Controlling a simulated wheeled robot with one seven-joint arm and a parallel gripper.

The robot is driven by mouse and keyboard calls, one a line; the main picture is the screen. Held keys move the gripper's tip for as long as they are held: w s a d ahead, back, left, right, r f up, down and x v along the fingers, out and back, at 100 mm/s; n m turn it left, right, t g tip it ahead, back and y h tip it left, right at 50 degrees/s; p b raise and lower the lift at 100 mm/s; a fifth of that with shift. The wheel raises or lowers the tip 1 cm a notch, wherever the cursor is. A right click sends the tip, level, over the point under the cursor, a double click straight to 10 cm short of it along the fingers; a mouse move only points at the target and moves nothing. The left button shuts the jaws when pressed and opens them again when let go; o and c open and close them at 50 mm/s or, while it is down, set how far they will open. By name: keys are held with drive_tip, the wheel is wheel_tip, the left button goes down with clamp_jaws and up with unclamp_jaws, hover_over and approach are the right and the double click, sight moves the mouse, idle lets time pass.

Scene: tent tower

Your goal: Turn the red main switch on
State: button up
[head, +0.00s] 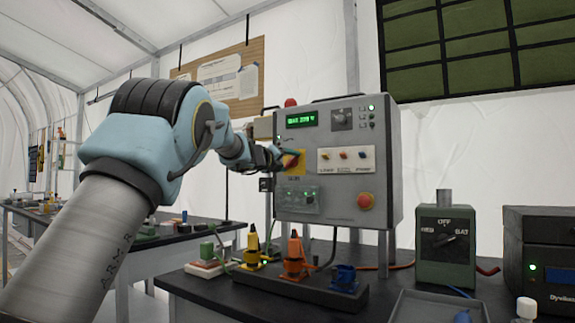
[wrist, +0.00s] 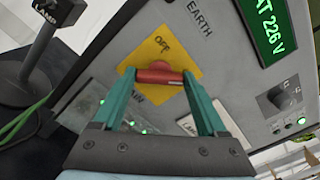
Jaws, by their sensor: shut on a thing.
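The red main switch (wrist: 160,75) sits on a yellow plate (wrist: 155,45) marked OFF on the grey control box (head: 330,205). My gripper (wrist: 158,76) has its two green fingers on either side of the red handle, shut on it. The handle lies across from finger to finger, below the OFF lettering in the wrist view. In the head view my gripper (head: 286,158) is at the yellow plate (head: 299,166), and my wrist and fingers hide part of the switch.
A green display (head: 300,119) is lit on the box. A red push button (head: 366,201) and a panel of small switches (head: 346,159) are to the right. Yellow (head: 252,247), orange (head: 294,256) and blue (head: 344,278) plugs stand below in front. A green selector box (head: 445,265) stands right.

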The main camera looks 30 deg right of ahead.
drive_tip(key=shift+f, duration=0.1)
drive_tip(key=o, duration=1.3)
drive_tip(key=b+v, duration=0.3)
drive_tip(key=v, duration=0.8)
drive_tip(key=shift+w, duration=0.1)
